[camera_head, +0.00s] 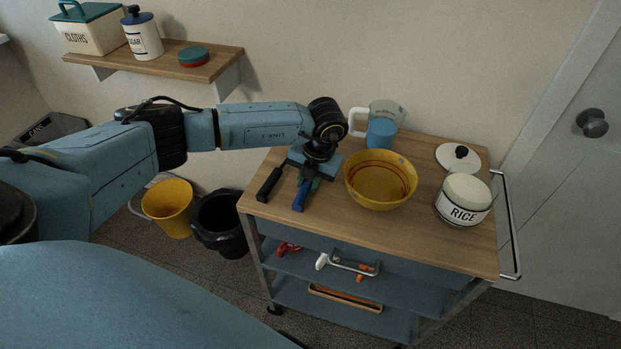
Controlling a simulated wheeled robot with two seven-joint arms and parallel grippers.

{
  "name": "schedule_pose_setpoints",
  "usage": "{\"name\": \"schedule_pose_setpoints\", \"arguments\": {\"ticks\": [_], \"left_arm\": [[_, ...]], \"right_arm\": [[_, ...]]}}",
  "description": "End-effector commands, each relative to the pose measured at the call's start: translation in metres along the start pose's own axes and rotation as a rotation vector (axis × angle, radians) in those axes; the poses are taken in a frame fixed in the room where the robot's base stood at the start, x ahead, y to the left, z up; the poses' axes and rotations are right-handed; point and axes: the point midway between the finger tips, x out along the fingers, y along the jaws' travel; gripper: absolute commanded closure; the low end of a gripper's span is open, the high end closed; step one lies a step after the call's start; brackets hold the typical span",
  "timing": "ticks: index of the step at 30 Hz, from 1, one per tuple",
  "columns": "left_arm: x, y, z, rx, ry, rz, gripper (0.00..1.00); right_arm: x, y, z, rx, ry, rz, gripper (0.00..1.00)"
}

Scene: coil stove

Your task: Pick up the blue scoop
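My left gripper (311,166) is over the left end of the wooden trolley top (414,227), pointing down. A dark blue handle-like piece (301,196) shows just below it and may be part of the blue scoop; its other end is hidden. A black bar (268,185) lies or extends to its left; I cannot tell whether it is a finger or a utensil. A bit of green (317,183) shows to its right. I cannot tell whether the gripper touches any of these. My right gripper is not in view.
A yellow bowl (380,181) stands right of the gripper. A rice jar (464,199) and a lid (458,157) are at the right. The front middle of the top is clear.

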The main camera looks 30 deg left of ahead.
Motion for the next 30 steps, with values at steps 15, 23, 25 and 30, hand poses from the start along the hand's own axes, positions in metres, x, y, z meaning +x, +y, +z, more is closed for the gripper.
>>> {"name": "schedule_pose_setpoints", "arguments": {"ticks": [15,23,25,30], "left_arm": [[-0.027,0.006,0.001,-0.002,-0.004,-0.002,1.00],[-0.078,0.016,0.001,0.000,-0.004,0.000,1.00],[-0.087,0.017,0.001,0.000,-0.003,-0.002,1.00],[-0.098,0.020,0.001,-0.002,-0.002,-0.001,1.00]], "right_arm": [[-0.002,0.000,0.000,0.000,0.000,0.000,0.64],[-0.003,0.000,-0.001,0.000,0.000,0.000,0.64],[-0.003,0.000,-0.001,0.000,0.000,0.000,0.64],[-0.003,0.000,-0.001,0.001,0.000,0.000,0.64]]}}
